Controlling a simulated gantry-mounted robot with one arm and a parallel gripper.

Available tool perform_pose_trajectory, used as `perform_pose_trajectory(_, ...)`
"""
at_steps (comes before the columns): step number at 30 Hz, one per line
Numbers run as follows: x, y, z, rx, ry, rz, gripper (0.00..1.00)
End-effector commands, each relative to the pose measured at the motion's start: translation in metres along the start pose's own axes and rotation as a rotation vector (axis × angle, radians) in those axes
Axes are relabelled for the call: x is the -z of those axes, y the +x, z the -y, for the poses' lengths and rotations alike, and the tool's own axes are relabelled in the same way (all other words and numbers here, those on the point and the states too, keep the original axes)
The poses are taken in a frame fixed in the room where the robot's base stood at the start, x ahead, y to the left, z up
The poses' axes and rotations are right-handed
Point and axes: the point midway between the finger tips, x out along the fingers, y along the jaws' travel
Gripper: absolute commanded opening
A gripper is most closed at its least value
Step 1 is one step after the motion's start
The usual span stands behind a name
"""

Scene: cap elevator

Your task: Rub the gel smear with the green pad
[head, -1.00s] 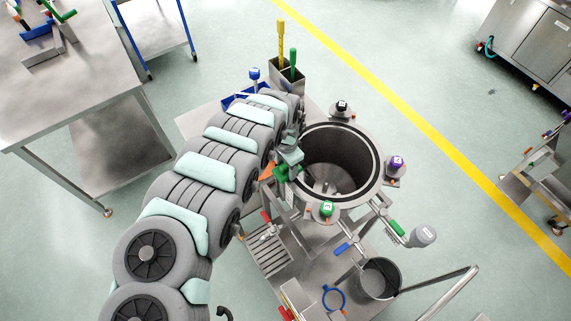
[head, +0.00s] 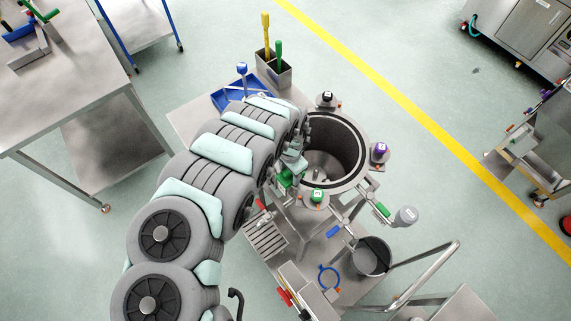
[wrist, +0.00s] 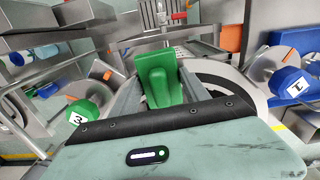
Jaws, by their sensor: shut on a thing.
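My gripper (wrist: 165,90) is shut on the green pad (wrist: 160,76), which shows between the fingers in the wrist view. In the head view the green pad (head: 286,180) is a small patch below my gripper (head: 292,166), at the left side of the open round steel vessel (head: 364,160). My arm and gripper hide part of the vessel's left rim. I cannot tell whether the pad touches any surface. I cannot make out the gel smear in either view.
Capped knobs stand around the vessel: green (head: 317,196), purple (head: 379,150) and black (head: 327,99). A steel holder (head: 274,72) with yellow and green handles stands behind. A steel pot (head: 372,257) and blue ring (head: 328,278) are lower right. A blue tray (head: 228,98) lies behind my arm.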

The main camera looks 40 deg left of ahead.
Motion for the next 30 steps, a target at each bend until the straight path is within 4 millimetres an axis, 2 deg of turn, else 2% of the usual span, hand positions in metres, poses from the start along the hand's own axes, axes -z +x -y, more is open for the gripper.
perform_pose_trajectory(8,-0.002,0.0,-0.011,-0.002,0.001,0.004,0.16)
perform_pose_trajectory(19,-0.004,0.004,-0.043,-0.004,0.001,0.005,0.16)
perform_pose_trajectory(26,-0.005,0.004,-0.046,-0.006,0.001,0.007,0.16)
perform_pose_trajectory(30,-0.004,0.004,-0.039,-0.007,0.001,0.008,0.16)
